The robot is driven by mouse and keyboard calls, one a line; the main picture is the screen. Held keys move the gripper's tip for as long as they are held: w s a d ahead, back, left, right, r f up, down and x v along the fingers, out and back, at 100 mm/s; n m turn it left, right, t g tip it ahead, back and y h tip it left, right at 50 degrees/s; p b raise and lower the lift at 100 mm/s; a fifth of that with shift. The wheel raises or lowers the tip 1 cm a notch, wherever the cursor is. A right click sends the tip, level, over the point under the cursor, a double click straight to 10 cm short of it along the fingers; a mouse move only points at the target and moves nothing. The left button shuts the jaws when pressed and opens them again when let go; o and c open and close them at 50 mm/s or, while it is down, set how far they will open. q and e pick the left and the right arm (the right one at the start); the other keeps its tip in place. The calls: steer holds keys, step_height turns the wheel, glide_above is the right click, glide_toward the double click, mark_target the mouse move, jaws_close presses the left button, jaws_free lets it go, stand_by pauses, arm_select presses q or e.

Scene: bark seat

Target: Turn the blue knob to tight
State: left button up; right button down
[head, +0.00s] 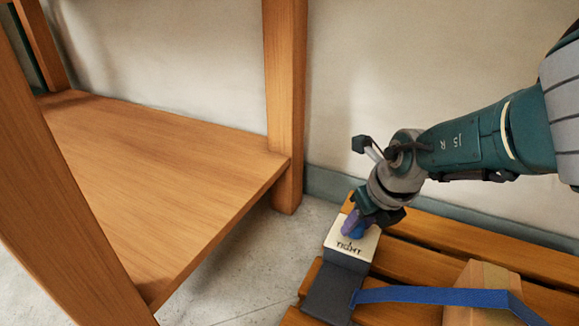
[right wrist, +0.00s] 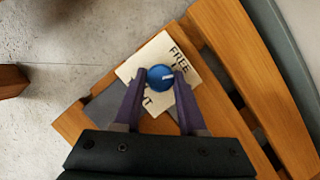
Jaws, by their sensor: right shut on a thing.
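The blue knob (right wrist: 160,78) sits on a cream plate (right wrist: 132,67) lettered FREE on one side and, partly hidden by a finger, TIGHT on the other. A short white mark on the knob points to the right in the right wrist view. In the head view, the word TIGHT shows on the near edge of the plate (head: 345,246), and the knob is mostly hidden. My right gripper (head: 354,226) is over the plate, its purple fingers shut on the knob from two sides. My left gripper is not in view.
The plate is at the end of a slatted wooden bench (head: 420,262). A dark grey block (head: 331,291) with a blue strap (head: 430,296) lies before it, and the strap crosses a wooden block (head: 480,285). A wooden shelf (head: 170,180) stands left; wall behind.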

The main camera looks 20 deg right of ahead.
steer(key=m+h, duration=0.1)
steer(key=m, duration=0.1)
steer(key=shift+a+f+m, duration=0.1)
steer(key=shift+m, duration=0.3)
steer(key=m+h+b, duration=0.1)
steer(key=m, duration=0.1)
steer(key=shift+a+f+m+g, duration=0.1)
steer(key=shift+m+g, duration=0.2)
steer(key=m+g+h+b, duration=0.1)
steer(key=m+b, duration=0.2)
steer(key=m, duration=0.1)
steer(key=shift+w+a, duration=0.1)
steer(key=shift+m+g+h+b, duration=0.3)
steer(key=shift+m+g+b, duration=0.3)
steer(key=shift+m, duration=0.6)
steer(key=shift+w+r, duration=0.1)
steer(key=shift+r, duration=0.15)
steer(key=shift+c, duration=2.3)
jaws_free()
